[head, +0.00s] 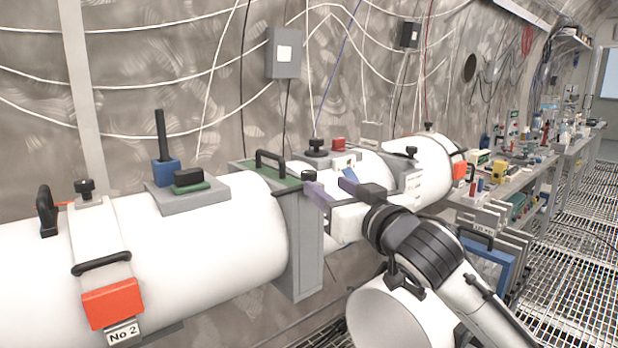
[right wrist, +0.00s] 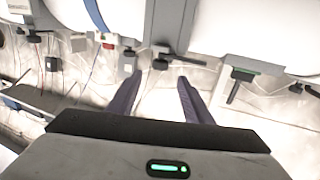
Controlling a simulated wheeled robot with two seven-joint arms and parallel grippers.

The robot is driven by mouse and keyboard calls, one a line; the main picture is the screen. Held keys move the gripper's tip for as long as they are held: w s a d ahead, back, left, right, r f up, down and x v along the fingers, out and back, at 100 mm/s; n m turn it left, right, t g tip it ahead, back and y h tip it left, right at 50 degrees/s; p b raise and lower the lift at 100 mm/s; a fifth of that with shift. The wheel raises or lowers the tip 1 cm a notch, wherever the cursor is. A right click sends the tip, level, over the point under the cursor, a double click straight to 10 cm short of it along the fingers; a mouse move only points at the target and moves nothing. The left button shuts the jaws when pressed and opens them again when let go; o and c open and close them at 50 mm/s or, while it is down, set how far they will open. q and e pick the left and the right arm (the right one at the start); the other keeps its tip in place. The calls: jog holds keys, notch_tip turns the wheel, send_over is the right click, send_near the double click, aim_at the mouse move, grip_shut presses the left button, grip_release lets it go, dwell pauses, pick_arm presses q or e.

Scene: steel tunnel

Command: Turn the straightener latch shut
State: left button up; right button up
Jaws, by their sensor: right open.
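My right gripper (head: 330,183) reaches in from the lower right, over the middle of the white pipe line. Its two purple fingers are apart, with nothing between them; the fingers also show in the right wrist view (right wrist: 160,79). A small black knob (head: 308,176) shows close to the left fingertip, beside the grey upright housing (head: 303,245). In the right wrist view, a black fitting with a sideways bar (right wrist: 163,54) lies beyond the gap between the fingertips. I cannot tell for sure which fitting is the straightener latch, or whether anything touches it. My left gripper is out of view.
A black loop handle (head: 271,158) stands on the green-topped housing. A black knob (head: 318,145) and a red cap (head: 338,144) rise behind my fingers. A red block (head: 112,303) hangs on the near pipe. Benches with equipment (head: 500,170) stand to the right.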

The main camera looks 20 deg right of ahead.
aim_at(313, 176)
jog(key=w, duration=0.6)
jog(key=w+p, duration=0.1)
jog(key=w, duration=0.3)
jog(key=shift+a, duration=0.4)
grip_shut()
